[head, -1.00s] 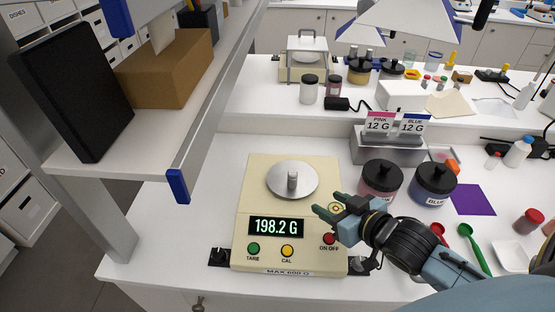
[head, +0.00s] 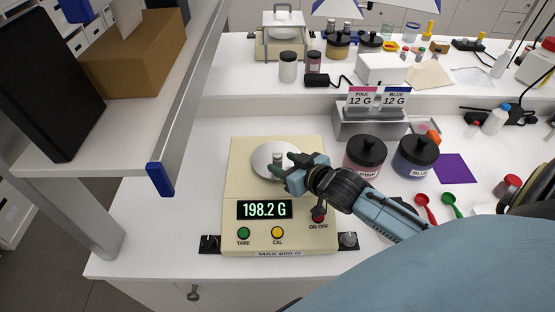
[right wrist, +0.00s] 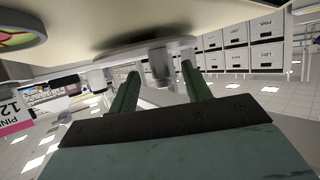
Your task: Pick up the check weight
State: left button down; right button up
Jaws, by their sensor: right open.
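The check weight (head: 277,156) is a small grey metal cylinder standing upright on the round steel pan (head: 261,164) of the cream scale (head: 237,195). The scale display reads 198.2 G. My right gripper (head: 279,166) is open at the pan, its green fingers at the weight. In the right wrist view, which is upside down, the weight (right wrist: 161,68) shows between the two fingertips (right wrist: 160,76). I cannot tell whether either finger touches it. My left gripper is not in view.
The pink jar (head: 365,157) and blue jar (head: 415,157) stand right of the scale, before a label holder (head: 350,124). Red (head: 424,205) and green (head: 450,203) scoops lie farther right. A shelf (head: 140,150) overhangs at left. White bench is bare left of the scale.

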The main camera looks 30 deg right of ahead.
aim_at(281, 162)
jog(key=x, duration=0.2)
jog(key=shift+w+a+f, duration=0.1)
jog(key=shift+w, duration=0.15)
jog(key=shift+w+a+f, duration=0.1)
jog(key=shift+w+f, duration=0.15)
jog(key=shift+w, duration=0.2)
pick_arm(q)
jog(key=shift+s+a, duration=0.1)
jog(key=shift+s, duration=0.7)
pick_arm(e)
grip_shut()
